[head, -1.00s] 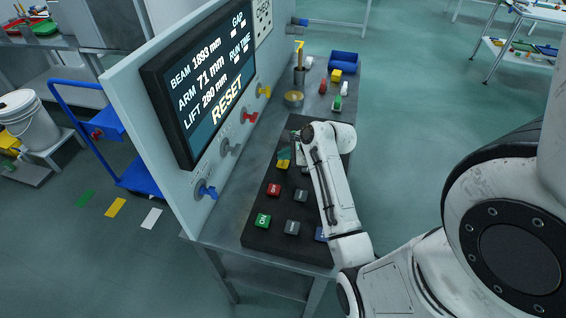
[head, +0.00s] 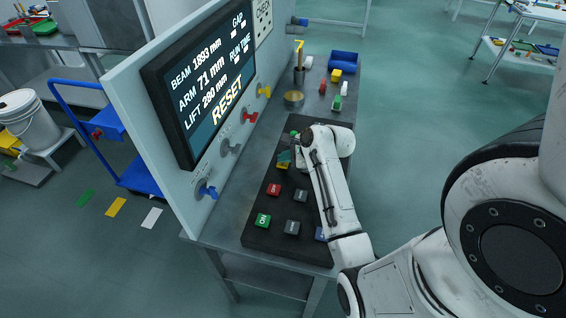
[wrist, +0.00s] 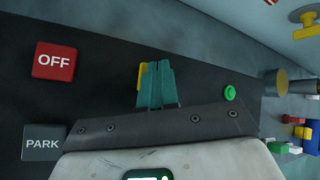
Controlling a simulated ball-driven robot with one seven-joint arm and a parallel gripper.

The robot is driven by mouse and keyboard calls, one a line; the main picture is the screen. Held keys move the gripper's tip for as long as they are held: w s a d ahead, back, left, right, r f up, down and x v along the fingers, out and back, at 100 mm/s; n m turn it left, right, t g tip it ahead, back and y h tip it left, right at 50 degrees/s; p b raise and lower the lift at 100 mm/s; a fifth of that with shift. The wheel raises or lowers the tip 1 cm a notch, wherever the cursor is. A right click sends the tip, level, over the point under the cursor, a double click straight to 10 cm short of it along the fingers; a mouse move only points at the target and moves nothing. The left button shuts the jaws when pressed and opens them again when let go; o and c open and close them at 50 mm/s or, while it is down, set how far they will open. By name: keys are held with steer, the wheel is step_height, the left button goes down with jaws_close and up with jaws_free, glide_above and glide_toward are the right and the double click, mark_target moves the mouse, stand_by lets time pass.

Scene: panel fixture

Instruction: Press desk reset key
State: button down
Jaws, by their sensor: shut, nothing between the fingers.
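The black key panel (head: 255,238) lies on the bench below the upright display. A yellow key (wrist: 140,78) is mostly hidden behind my gripper's fingers, so I cannot read any label on it. It also shows in the head view (head: 282,166). My gripper (wrist: 157,68) has teal fingers, shut with nothing between them, over the yellow key; I cannot tell whether they touch it. In the head view my gripper (head: 284,155) is partly hidden by my wrist. The display (head: 212,85) reads RESET in yellow.
A red OFF key (wrist: 54,61) and a grey PARK key (wrist: 42,142) lie to the left in the wrist view. A green round button (wrist: 230,92) lies to the right. A green ON key (head: 263,220) is at the near end. Colored knobs line the upright panel.

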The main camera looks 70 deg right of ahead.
mark_target(285, 165)
steer(key=shift+f, duration=0.3)
steer(key=shift+r, duration=0.15)
stand_by(0.4)
steer(key=shift+r+p, duration=0.75)
steer(key=shift+p, duration=0.5)
steer(key=shift+r, duration=0.1)
step_height(285, 165, up, 2)
steer(key=p, duration=0.3)
steer(key=shift+r, duration=0.25)
steer(key=shift+r+p, duration=0.3)
steer(key=shift+r, duration=0.9)
